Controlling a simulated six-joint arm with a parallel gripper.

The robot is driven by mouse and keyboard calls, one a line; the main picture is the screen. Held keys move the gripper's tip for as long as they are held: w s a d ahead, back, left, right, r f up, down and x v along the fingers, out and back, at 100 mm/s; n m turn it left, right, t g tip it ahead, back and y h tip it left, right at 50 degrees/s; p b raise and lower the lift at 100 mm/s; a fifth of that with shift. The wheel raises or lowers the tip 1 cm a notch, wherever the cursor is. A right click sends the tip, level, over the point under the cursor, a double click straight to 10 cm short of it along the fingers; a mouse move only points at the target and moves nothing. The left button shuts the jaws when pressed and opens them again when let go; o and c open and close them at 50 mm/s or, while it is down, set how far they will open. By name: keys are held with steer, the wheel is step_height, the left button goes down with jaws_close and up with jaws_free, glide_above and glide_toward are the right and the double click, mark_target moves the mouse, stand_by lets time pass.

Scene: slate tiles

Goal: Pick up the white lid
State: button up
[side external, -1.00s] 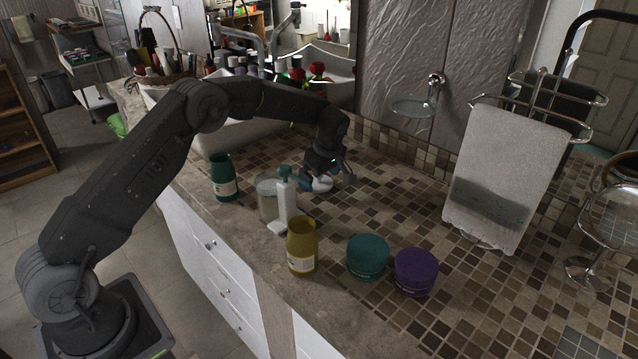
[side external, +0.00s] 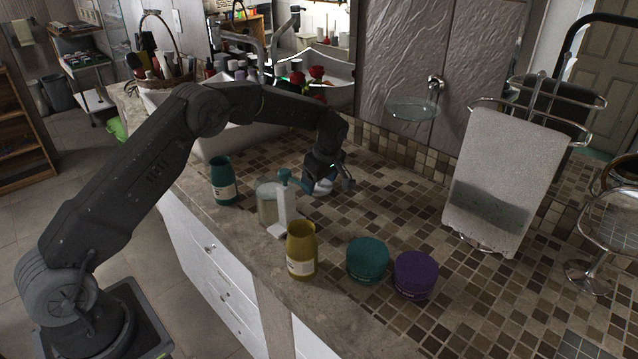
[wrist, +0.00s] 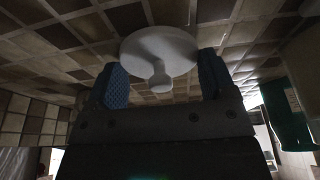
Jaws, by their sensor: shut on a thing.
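The white lid (wrist: 160,48) is a round disc with a small knob, seen between the two blue finger pads in the wrist view. In the side external view the lid (side external: 323,188) shows as a pale patch at the fingertips, low over the tiled counter. My gripper (side external: 332,183) is shut on the lid. Part of the lid is hidden by the fingers, and I cannot tell whether it still touches the tiles.
A teal bottle (side external: 223,182), yellow bottle (side external: 301,251), teal tub (side external: 367,260) and purple tub (side external: 415,275) stand along the counter.

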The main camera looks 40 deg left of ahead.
steer(key=shift+r, duration=0.55)
steer(key=r, duration=0.2)
steer(key=a+r, duration=0.1)
steer(key=shift+s+r, duration=0.3)
steer(key=shift+r, duration=0.05)
steer(key=s+a+r, duration=0.6)
steer(key=a, duration=0.2)
steer(key=s+d+r+n+g+h, duration=0.1)
steer(key=s+d+r+n+g, duration=0.1)
steer(key=s+d+r+n, duration=0.65)
step_height(320, 180, down, 7)
steer(key=shift+d+n, duration=0.3)
steer(key=shift+n, duration=0.15)
steer(key=shift+f, duration=0.15)
stand_by(1.1)
steer(key=o, duration=0.9)
steer(key=shift+c, duration=0.2)
